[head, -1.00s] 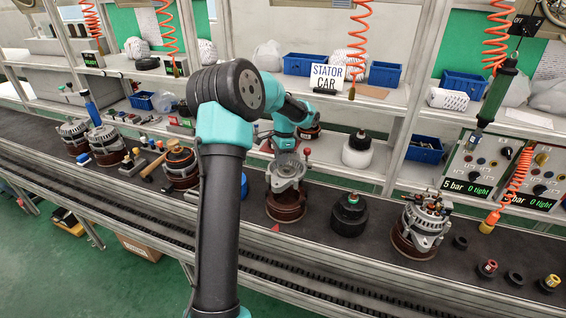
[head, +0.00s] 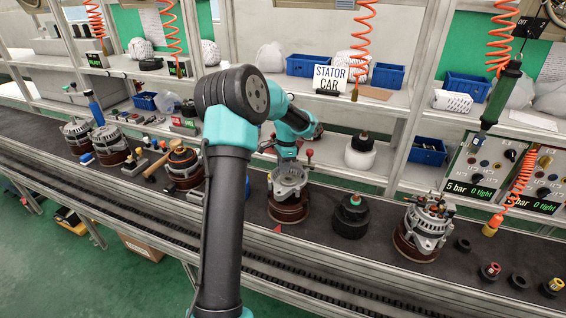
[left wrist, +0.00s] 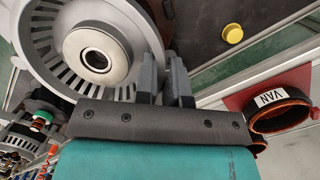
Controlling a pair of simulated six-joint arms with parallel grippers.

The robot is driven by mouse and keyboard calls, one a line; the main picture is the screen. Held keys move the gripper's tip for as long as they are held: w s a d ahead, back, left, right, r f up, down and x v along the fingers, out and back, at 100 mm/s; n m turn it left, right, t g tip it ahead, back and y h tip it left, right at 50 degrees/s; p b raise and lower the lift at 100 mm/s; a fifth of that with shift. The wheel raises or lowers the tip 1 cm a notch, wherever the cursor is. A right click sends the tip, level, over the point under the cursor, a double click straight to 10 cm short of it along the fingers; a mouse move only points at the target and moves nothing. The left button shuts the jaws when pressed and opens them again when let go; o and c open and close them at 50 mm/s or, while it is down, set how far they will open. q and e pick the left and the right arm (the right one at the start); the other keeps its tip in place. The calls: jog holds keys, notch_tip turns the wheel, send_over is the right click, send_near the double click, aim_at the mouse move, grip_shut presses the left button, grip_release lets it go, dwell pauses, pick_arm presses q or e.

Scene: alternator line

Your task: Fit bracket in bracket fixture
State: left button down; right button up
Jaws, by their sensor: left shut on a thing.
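The bracket is a silver-grey slotted ring (head: 289,180) near the middle of the bench in the head view. It fills the upper left of the left wrist view (left wrist: 72,72), with a bright hub bore in its centre. My left gripper (head: 287,158) is shut on the bracket's edge, and its dark fingers (left wrist: 165,82) show beside the rim. The bracket is just above a copper-brown round part (head: 288,211); I cannot tell whether they touch. I cannot pick out the bracket fixture with certainty. My right gripper is not in view.
A black round part (head: 350,216) stands close to the right, then an assembled alternator (head: 424,230). More alternators (head: 112,146) stand to the left. A copper ring labelled VAN (left wrist: 279,106) shows in the wrist view. Shelves with blue bins (head: 308,65) run behind.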

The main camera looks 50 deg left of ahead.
pick_arm(q)
jog(key=shift+f, duration=1.3)
jog(key=shift+f, duration=1.65)
dwell(1.0)
jog(key=c, duration=1.1)
grip_release()
jog(key=shift+f, duration=0.1)
jog(key=w+r, duration=0.1)
jog(key=r, duration=1)
jog(key=w+r, duration=0.1)
jog(key=r, duration=0.5)
jog(key=shift+w+r, duration=0.2)
jog(key=shift+w, duration=0.1)
